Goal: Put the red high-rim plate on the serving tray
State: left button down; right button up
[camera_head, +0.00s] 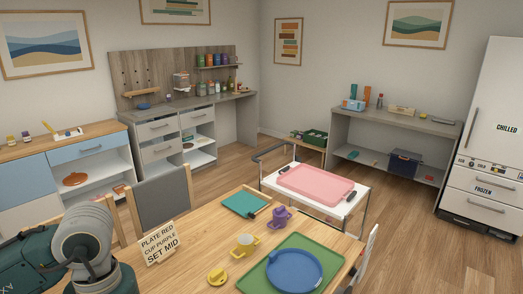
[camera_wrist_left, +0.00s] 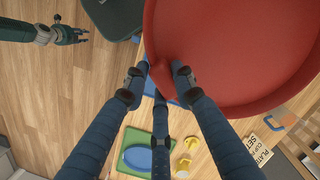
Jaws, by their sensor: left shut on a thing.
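The red high-rim plate (camera_wrist_left: 235,50) fills the upper right of the left wrist view. Neither the plate nor this gripper shows in the head view. A pink tray (camera_head: 316,184), which looks like the serving tray, lies empty on a white trolley (camera_head: 340,212) beyond the table. My right gripper (camera_wrist_left: 74,36) appears at the upper left of the left wrist view, empty, with its fingers spread, away from the plate.
A grey chair (camera_head: 161,204) stands at the table's left.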

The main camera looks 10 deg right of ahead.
aim_at(309, 182)
jog(key=i+l+z, duration=0.4)
jog(key=l, duration=0.2)
jog(key=i+l+z, duration=0.35)
jog(key=l, duration=0.2)
jog(key=i+l+z, duration=0.6)
jog(key=i, duration=0.6)
jog(key=i+l+z, duration=0.2)
jog(key=i, duration=0.6)
jog(key=i+j+u, duration=0.1)
jog(key=i+u, duration=0.15)
jog(key=u, duration=0.15)
jog(key=i+u, duration=0.25)
jog(key=u, duration=0.15)
jog(key=i+u, duration=0.25)
jog(key=u, duration=0.15)
jog(key=i+l+u, duration=0.15)
jog(key=u, duration=0.25)
jog(key=i+u, duration=0.45)
jog(key=i+l+u, duration=0.1)
jog(key=i+u, duration=0.4)
jog(key=k, duration=0.1)
